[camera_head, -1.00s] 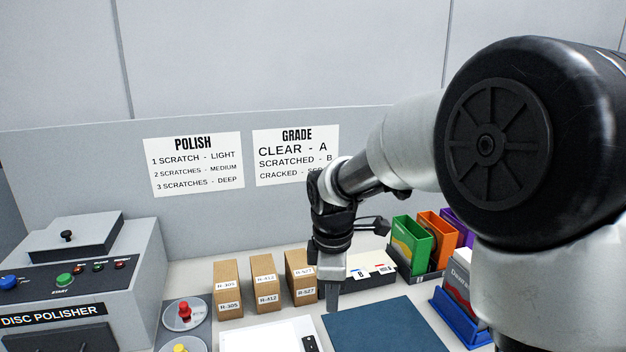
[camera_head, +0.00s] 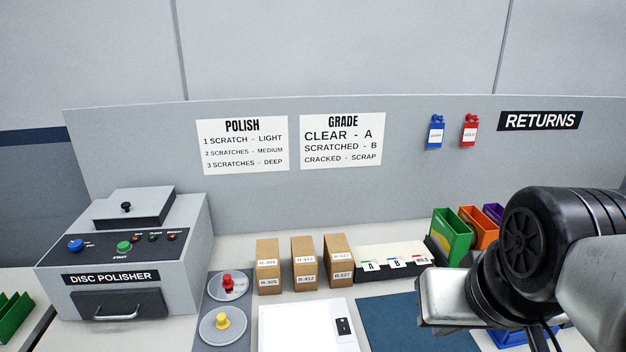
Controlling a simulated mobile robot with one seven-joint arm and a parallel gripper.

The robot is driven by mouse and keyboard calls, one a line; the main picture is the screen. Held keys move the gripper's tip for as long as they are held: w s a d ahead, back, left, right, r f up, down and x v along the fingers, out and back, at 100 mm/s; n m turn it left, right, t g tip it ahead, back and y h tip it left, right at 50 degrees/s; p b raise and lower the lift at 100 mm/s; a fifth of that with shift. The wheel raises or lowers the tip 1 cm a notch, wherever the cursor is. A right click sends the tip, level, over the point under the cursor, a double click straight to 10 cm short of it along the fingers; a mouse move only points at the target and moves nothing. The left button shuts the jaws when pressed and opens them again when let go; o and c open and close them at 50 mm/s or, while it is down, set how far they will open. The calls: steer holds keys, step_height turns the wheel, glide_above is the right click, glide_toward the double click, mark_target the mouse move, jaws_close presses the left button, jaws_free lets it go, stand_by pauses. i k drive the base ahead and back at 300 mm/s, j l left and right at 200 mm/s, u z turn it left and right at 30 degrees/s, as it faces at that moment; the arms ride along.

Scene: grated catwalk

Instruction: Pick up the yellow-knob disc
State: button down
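The yellow-knob disc (camera_head: 222,322) is a pale round disc with a yellow knob standing up at its middle. It lies on a dark grey mat (camera_head: 206,338) in front of the disc polisher's right side. A similar disc with a red knob (camera_head: 228,284) lies just behind it. My arm (camera_head: 530,260) is at the right, well away from both discs. The fingers of my gripper do not show; the arm's lower end is cut off or hidden at the bottom right.
The disc polisher (camera_head: 120,255) stands left of the discs. Several cardboard boxes (camera_head: 303,262) stand behind a white case (camera_head: 300,325), right of the discs. A blue mat (camera_head: 390,325) lies further right. Green (camera_head: 452,238) and orange holders stand at the right. A green rack (camera_head: 14,315) is far left.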

mark_target(224, 326)
steer(key=u, duration=1.35)
steer(key=i+j+z, duration=0.2)
steer(key=j, duration=0.25)
steer(key=i+j+z, duration=0.15)
steer(key=j, duration=0.35)
steer(key=j+z, duration=0.2)
steer(key=j, duration=0.25)
